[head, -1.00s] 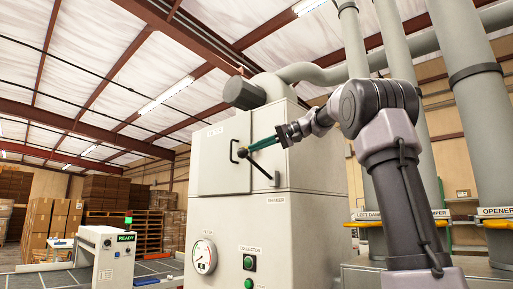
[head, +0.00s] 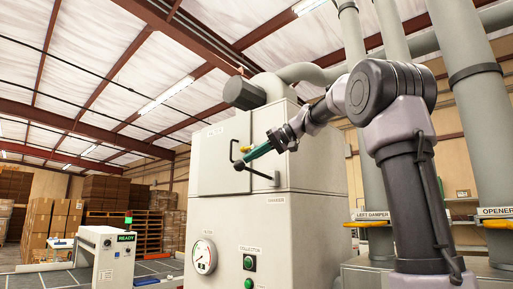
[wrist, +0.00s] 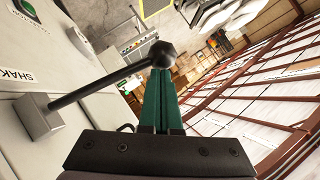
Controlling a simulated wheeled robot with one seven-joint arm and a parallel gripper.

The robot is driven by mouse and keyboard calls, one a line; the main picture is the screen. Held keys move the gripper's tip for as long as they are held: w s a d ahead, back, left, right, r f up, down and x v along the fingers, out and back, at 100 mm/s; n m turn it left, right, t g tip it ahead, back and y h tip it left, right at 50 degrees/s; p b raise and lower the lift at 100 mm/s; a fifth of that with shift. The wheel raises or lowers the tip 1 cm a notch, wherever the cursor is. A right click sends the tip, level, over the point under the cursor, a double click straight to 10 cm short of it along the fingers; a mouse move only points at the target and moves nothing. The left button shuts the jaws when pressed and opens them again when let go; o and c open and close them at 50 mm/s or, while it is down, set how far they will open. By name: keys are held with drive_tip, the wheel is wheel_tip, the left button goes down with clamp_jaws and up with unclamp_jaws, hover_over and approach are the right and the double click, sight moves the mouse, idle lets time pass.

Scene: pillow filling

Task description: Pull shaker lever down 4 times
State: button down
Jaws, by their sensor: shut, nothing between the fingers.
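The shaker lever is a black rod (head: 262,174) with a ball knob (head: 239,166) at its left end and its pivot on the grey cabinet above the SHAKER label (head: 276,199). It slopes slightly up to the left. My gripper (head: 245,159) reaches in from the upper right with its green fingers together and empty. Its tips are at the knob, on its upper side. In the wrist view the closed fingers (wrist: 161,75) meet the black knob (wrist: 163,53), and the rod (wrist: 100,86) runs down left to its mount (wrist: 40,114). I cannot tell whether they touch.
The cabinet's upper door (head: 218,165) has a black handle (head: 232,150) close left of the knob. Below are a round gauge (head: 204,257) and green buttons (head: 248,262). Large pipes (head: 480,140) stand at the right. A READY machine (head: 106,258) stands at the lower left.

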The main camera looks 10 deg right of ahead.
wheel_tip(320, 180, down, 9)
drive_tip(key=n+t+h, duration=0.1)
drive_tip(key=n+h, duration=0.2)
drive_tip(key=shift+s+a+t, duration=0.3)
drive_tip(key=shift+a, duration=0.1)
drive_tip(key=shift+f, duration=0.15)
